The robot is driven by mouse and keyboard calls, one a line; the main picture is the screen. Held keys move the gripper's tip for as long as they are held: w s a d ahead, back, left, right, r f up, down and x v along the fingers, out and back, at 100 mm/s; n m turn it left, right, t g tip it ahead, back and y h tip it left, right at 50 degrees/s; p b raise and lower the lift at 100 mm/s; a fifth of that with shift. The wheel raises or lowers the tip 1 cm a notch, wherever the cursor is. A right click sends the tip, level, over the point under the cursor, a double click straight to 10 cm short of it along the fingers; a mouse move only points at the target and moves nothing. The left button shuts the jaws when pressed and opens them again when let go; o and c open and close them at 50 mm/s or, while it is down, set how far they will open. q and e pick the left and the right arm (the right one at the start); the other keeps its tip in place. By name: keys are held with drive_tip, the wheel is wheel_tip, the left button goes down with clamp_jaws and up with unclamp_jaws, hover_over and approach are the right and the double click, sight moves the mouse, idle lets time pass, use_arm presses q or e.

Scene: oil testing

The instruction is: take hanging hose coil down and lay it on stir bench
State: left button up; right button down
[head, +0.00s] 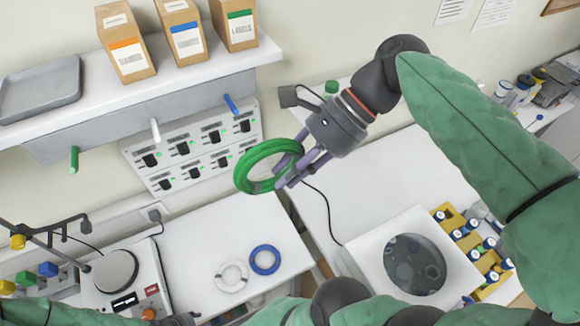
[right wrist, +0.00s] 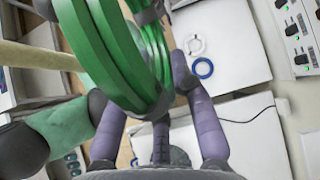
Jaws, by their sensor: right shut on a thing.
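The green hose coil (head: 243,172) hangs in the air in front of the switch panel, off the wall pegs. My right gripper (head: 287,172) is shut on the coil's right side. In the right wrist view the coil (right wrist: 105,50) is large and close, between the fingers (right wrist: 165,125). The stir bench (head: 195,240) lies below and left of the coil, with a stirrer hotplate (head: 117,270) at its left. A white coil (head: 231,276) and a blue coil (head: 264,260) lie flat on the bench.
Empty green (head: 74,160), white (head: 155,130) and blue (head: 231,104) pegs stick out below a shelf (head: 90,110) with boxes and a tray. A white unit with a round dark window (head: 415,264) stands right. The bench behind the two coils is clear.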

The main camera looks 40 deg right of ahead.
drive_tip(key=shift+s, duration=0.15)
drive_tip(key=s+a+b, duration=0.1)
drive_tip(key=s+b, duration=0.1)
drive_tip(key=s, duration=0.4)
drive_tip(key=shift+s+a, duration=0.3)
idle(0.4)
idle(0.5)
